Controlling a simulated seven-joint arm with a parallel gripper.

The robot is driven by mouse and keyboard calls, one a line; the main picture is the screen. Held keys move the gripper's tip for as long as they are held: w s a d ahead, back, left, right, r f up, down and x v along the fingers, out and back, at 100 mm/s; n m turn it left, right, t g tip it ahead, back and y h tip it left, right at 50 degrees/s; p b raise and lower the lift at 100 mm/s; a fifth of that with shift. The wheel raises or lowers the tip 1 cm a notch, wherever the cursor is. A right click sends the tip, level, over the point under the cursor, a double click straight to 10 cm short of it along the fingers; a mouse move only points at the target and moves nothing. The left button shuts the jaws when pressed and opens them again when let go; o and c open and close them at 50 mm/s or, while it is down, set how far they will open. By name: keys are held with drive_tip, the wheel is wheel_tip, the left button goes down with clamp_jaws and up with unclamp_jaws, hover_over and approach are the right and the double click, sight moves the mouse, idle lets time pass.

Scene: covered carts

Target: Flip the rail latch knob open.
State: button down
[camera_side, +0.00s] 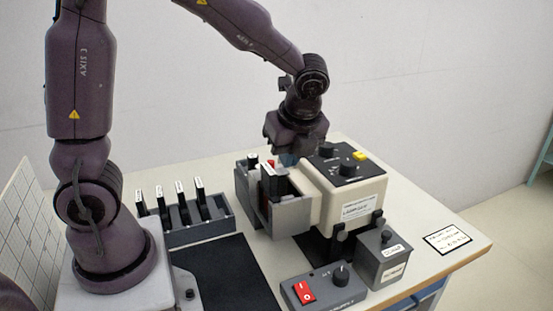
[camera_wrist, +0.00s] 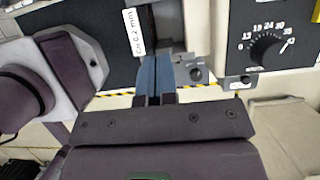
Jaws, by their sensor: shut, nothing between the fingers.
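My gripper (camera_side: 288,160) points down above the grey rail box (camera_side: 290,216) on the left side of the cream housing. In the wrist view its blue fingers (camera_wrist: 154,62) are together and empty. A small dark round knob (camera_wrist: 196,73) on a grey plate lies just right of the fingertips; it looks like the rail latch knob. A small gap appears between knob and fingers, though I cannot tell contact for certain. In the side view I cannot make out this knob behind the gripper and box. A plate labelled "Cu 0.2 mm" (camera_wrist: 131,33) stands left of the fingers.
The cream housing (camera_side: 352,205) has black dials on top, one showing a numbered scale (camera_wrist: 268,48), and a yellow button (camera_side: 360,156). A rack with several upright plates (camera_side: 190,228) stands left. A red-switch box (camera_side: 325,288) and a grey box (camera_side: 383,258) sit in front.

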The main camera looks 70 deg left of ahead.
sight(271, 161)
drive_tip(key=a+f, duration=0.4)
drive_tip(key=a, duration=0.1)
drive_tip(key=shift+a, duration=0.3)
drive_tip(key=shift+a, duration=1.2)
drive_tip(key=shift+d, duration=0.15)
